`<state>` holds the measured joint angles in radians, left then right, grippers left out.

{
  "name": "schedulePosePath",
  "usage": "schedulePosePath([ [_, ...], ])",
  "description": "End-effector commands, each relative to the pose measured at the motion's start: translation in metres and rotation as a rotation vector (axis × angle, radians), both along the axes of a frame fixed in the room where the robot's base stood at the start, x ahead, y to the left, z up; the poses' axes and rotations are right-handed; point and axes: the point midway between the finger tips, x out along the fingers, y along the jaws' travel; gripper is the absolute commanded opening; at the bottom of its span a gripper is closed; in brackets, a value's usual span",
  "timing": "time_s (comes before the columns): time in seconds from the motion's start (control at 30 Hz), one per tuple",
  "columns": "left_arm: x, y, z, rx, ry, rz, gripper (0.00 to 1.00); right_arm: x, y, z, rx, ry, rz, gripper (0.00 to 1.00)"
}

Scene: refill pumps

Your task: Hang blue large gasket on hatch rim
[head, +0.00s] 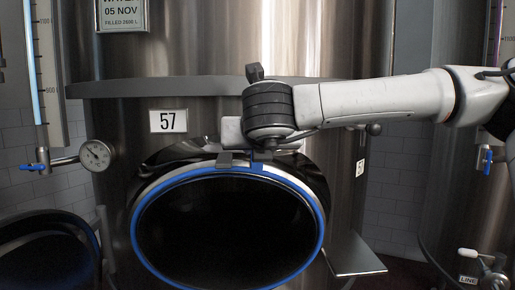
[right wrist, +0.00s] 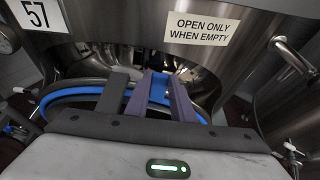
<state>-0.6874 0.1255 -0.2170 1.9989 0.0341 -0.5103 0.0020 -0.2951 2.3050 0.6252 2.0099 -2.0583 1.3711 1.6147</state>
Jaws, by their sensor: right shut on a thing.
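The blue large gasket (head: 322,232) is a ring that stands upright around the round, dark hatch opening in the front of the steel tank. In the head view it follows the pale hatch rim (head: 160,186); whether it touches all the way round I cannot tell. My right gripper (head: 243,158) is at the top of the ring, shut on the gasket. In the right wrist view the blue band (right wrist: 75,94) runs beside and between the two fingers (right wrist: 153,95). My left gripper is not in view.
The tank bears a number plate 57 (head: 168,121). A pressure gauge (head: 96,155) with a blue-handled valve sticks out at left. A dark round hatch door (head: 45,250) stands at lower left. A steel shelf (head: 356,258) juts out at right. Another tank (head: 450,190) stands further right.

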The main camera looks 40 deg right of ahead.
Motion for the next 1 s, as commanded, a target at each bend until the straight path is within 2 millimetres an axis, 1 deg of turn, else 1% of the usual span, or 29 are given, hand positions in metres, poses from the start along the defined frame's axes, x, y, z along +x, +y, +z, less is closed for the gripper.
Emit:
schedulePosePath([
  [0.03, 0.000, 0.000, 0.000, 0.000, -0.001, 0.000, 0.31, 0.001, -0.001, 0.003, -0.002, -0.008, -0.002, 0.25],
  [0.13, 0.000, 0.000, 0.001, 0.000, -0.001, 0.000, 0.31, 0.001, -0.001, 0.003, -0.002, -0.007, -0.002, 0.42],
  [0.17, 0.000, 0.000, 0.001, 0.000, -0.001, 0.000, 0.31, 0.001, -0.001, 0.002, -0.002, -0.006, -0.002, 0.43],
  [0.53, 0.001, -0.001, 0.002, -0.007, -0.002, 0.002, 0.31, -0.001, 0.001, 0.001, -0.002, -0.002, 0.000, 0.43],
  [0.63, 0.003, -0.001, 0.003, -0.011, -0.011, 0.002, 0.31, -0.012, 0.010, 0.007, -0.004, -0.006, 0.002, 0.43],
  [0.9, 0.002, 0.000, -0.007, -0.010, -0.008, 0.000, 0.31, -0.053, 0.041, 0.028, -0.005, -0.009, 0.001, 0.43],
  [1.0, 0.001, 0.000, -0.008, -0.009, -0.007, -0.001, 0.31, -0.064, 0.049, 0.033, -0.005, -0.008, 0.000, 0.43],
])
